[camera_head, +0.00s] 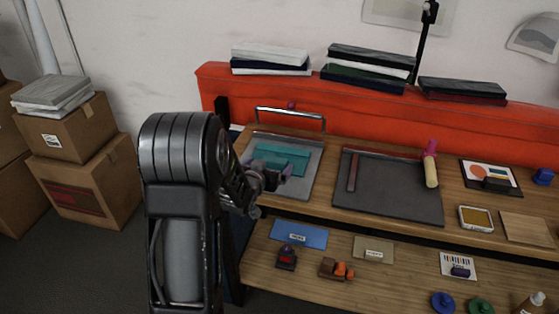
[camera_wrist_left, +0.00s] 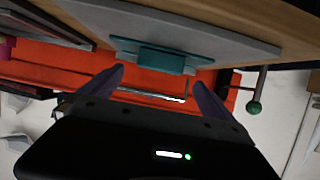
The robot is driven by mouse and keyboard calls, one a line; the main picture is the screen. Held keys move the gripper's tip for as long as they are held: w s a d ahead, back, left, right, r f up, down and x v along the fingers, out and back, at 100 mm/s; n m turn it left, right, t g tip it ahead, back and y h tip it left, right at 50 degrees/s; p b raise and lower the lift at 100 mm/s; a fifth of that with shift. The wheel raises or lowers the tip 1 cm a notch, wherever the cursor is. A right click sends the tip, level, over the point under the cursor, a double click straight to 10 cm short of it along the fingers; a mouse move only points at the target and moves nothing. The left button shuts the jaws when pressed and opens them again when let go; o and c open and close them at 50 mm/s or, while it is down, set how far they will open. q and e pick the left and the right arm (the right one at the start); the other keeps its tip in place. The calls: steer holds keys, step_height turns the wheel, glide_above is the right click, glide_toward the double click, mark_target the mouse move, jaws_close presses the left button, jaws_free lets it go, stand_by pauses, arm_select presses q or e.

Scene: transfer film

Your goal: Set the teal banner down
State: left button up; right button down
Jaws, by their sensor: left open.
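The teal banner (camera_head: 282,155) lies on the grey tray-like plate (camera_head: 305,190) at the left end of the desk top. A raised teal piece stands on it, and it also shows in the left wrist view (camera_wrist_left: 165,60). My left gripper (camera_head: 270,172) is open and empty, just in front of the teal banner, with its fingers (camera_wrist_left: 158,88) spread either side of the raised teal piece in the wrist view and a gap between. The gripper hides the banner's front part in the head view. My right gripper is in neither view.
A metal bar handle (camera_head: 290,113) rises behind the grey plate. A dark tray (camera_head: 388,190) lies to the right, with a pink-and-cream roller (camera_head: 431,165) on its edge. A lower shelf (camera_head: 330,292) holds cards and stamps. Books (camera_head: 270,57) line the red back ledge.

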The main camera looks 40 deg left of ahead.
mark_target(274, 162)
arm_select(q)
steer(key=shift+x, duration=1.2)
steer(key=shift+w+f+p, duration=0.1)
steer(key=shift+w+p, duration=0.1)
steer(key=shift+p, duration=0.1)
steer(key=shift+p+x, duration=0.7)
steer(key=shift+x, duration=1.65)
steer(key=shift+f, duration=0.1)
steer(key=shift+c, duration=0.6)
steer(key=c, duration=1.5)
